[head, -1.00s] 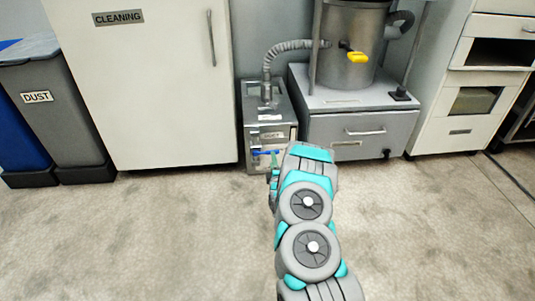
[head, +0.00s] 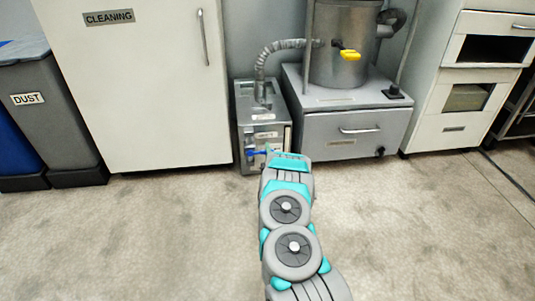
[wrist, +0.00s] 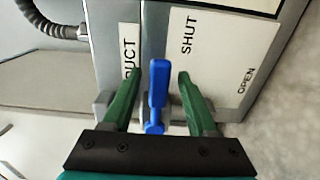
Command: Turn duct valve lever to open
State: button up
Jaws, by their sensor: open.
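The duct valve's blue lever (wrist: 157,88) stands out from the front of a small grey metal box (head: 245,98). In the wrist view the lever lies between the two green fingers of my gripper (wrist: 160,77), with a visible gap on each side. The gripper is open. A white plate (wrist: 215,62) beside the lever reads SHUT and OPEN. The lever's handle points up in the wrist view, to the left of the SHUT word. In the head view the blue lever (head: 257,152) shows just left of my wrist, which hides the fingers.
A ribbed hose (head: 262,65) rises from the box to a metal drum (head: 340,50) on a grey drawer unit (head: 355,130) at right. A white CLEANING cabinet (head: 140,100) stands left, with DUST bins (head: 45,110) beyond. The floor in front is clear.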

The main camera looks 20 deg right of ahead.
jog(key=shift+w, duration=0.15)
grip_shut()
dwell(0.4)
dwell(1.0)
